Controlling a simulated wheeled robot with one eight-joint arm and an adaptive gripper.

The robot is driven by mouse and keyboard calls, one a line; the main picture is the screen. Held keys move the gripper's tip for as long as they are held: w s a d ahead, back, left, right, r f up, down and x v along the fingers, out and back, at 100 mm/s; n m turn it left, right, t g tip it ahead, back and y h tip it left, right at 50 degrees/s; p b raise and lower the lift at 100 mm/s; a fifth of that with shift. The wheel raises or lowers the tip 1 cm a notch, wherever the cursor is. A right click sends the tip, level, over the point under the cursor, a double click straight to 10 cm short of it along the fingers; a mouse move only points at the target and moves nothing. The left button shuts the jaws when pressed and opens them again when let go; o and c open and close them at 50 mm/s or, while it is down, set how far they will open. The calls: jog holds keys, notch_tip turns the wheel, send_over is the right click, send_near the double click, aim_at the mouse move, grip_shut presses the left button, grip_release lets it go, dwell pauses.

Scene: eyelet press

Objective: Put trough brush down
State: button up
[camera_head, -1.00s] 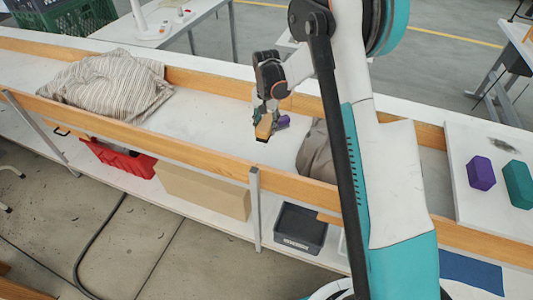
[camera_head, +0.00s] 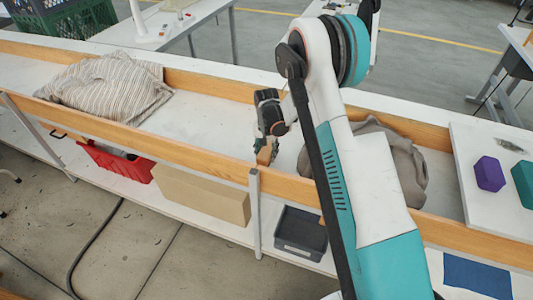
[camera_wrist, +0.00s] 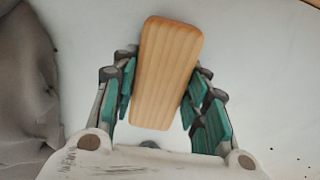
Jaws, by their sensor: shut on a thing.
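The trough brush shows as a wooden block (camera_wrist: 168,70) between the fingers in the wrist view; its bristles are not visible there. My gripper (camera_wrist: 165,100) is shut on it, with teal finger pads at both sides. In the head view my gripper (camera_head: 268,142) hangs at the near wooden rail of the long white trough (camera_head: 205,115). The brush (camera_head: 264,154) shows there as a small brown end just below the fingers. I cannot tell whether the brush touches the trough floor.
A striped cloth bundle (camera_head: 105,88) lies in the trough at left. A grey cloth (camera_head: 405,165) lies right of my gripper, partly behind my arm. A white board with a purple block (camera_head: 489,174) and a green block (camera_head: 524,182) is at right. A dark grey bin (camera_head: 300,232) stands on the lower shelf.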

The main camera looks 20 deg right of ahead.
jog(key=o, duration=1.1)
